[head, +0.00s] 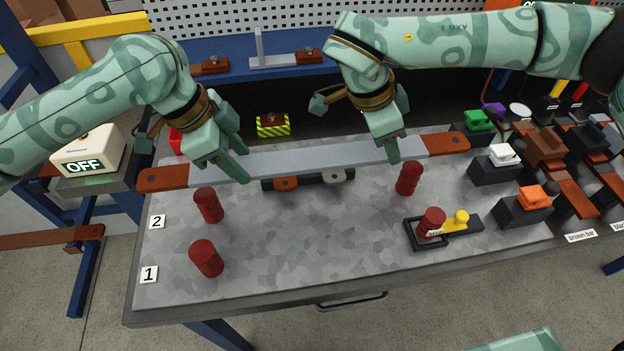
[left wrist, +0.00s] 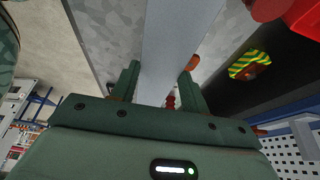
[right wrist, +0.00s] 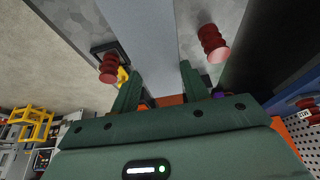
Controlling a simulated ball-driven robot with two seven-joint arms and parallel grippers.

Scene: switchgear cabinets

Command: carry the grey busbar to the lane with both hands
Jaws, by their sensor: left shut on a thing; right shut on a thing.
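The bar runs between the fingers in the left wrist view (left wrist: 178,45) and the right wrist view (right wrist: 147,35). I cannot tell its height above the bench. In front of it, red posts stand by label 2 (head: 157,222), left (head: 208,205) and right (head: 408,178). Another pair stands by label 1 (head: 150,274), left (head: 206,258) and right (head: 431,222).
A black frame with a yellow knob (head: 461,217) surrounds the front right post. Coloured-topped blocks, including a white one (head: 505,155), line the right side. An OFF box (head: 88,150) stands left.

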